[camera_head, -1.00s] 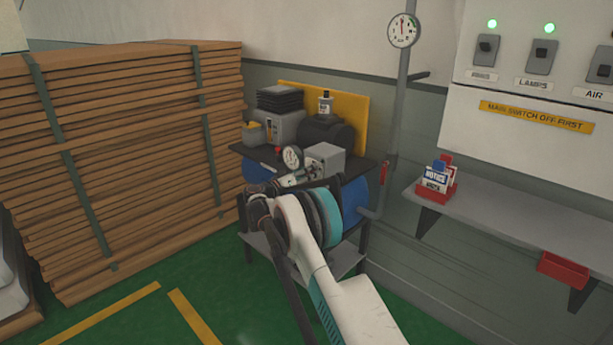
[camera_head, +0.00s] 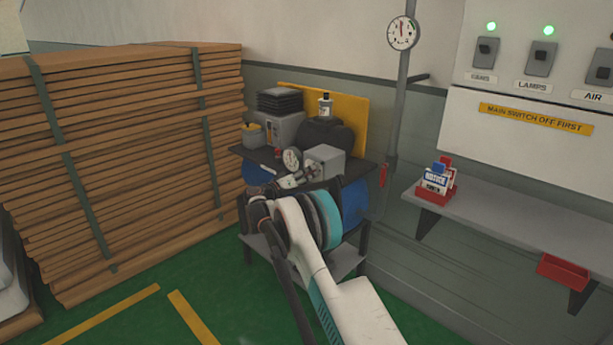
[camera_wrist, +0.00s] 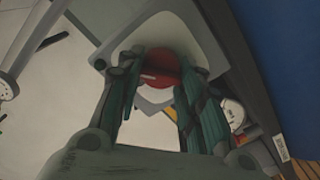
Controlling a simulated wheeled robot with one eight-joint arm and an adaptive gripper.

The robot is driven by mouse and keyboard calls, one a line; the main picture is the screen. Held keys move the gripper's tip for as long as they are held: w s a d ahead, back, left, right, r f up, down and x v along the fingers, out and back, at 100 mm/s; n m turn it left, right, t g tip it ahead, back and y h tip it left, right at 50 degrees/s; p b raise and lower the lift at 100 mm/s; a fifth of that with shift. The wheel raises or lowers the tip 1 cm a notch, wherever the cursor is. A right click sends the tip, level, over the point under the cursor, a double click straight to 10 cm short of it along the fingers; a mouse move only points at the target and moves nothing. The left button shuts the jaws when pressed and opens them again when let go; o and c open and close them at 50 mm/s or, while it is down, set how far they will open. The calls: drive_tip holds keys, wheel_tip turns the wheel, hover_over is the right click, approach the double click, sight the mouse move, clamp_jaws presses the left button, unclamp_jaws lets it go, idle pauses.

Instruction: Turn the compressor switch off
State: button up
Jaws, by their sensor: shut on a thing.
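The compressor, with its blue tank (camera_head: 355,203), stands on a low stand by the wall. A grey switch box (camera_head: 326,160) sits on its dark top. In the wrist view a round red knob (camera_wrist: 162,68) shows on a pale grey housing (camera_wrist: 198,45), between my fingertips. My gripper (camera_head: 300,178) is at the front of the grey box, and my arm covers much of the compressor's front. In the wrist view my gripper (camera_wrist: 160,78) is shut on the red knob, one finger on each side. The knob's setting cannot be read.
A pressure gauge (camera_head: 291,159) is close beside my gripper. A tall stack of wooden boards (camera_head: 140,170) stands left. A pipe (camera_head: 396,120) with a wall gauge (camera_head: 403,33) rises behind, right. A grey shelf (camera_head: 500,215) lies right, below wall switches with two green lamps lit.

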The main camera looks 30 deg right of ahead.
drive_tip(key=n, duration=1)
drive_tip(key=shift+w+f, duration=0.1)
drive_tip(key=shift+f, duration=0.05)
drive_tip(key=shift+n, duration=0.3)
drive_tip(key=o, duration=1.1)
drive_tip(key=shift+c, duration=0.2)
drive_tip(key=v, duration=1.2)
